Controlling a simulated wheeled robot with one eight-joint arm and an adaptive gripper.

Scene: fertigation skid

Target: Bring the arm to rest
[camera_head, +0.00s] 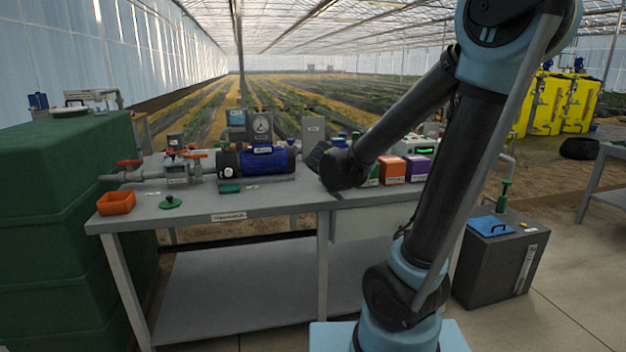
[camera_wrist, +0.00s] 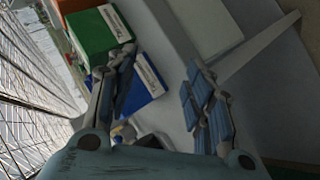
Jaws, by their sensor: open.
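My arm rises from its light-blue base at the right of the head view, bends at a high elbow and reaches down over the workbench (camera_head: 250,217). Its end is near the bench's back right part, where the dark wrist hides what lies behind it. My gripper (camera_wrist: 160,85) shows in the wrist view with its two fingers spread apart and nothing between them. A green box (camera_wrist: 92,35) and a blue box (camera_wrist: 140,85) with white labels lie beyond the left finger. Whether that finger touches them I cannot tell.
The bench carries a blue pump (camera_head: 265,162), an orange tray (camera_head: 116,203), a green cap (camera_head: 171,202), an orange box (camera_head: 391,170) and a purple box (camera_head: 417,167). A green tank (camera_head: 60,200) stands left. A grey container (camera_head: 500,260) with a blue lid stands on the floor right.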

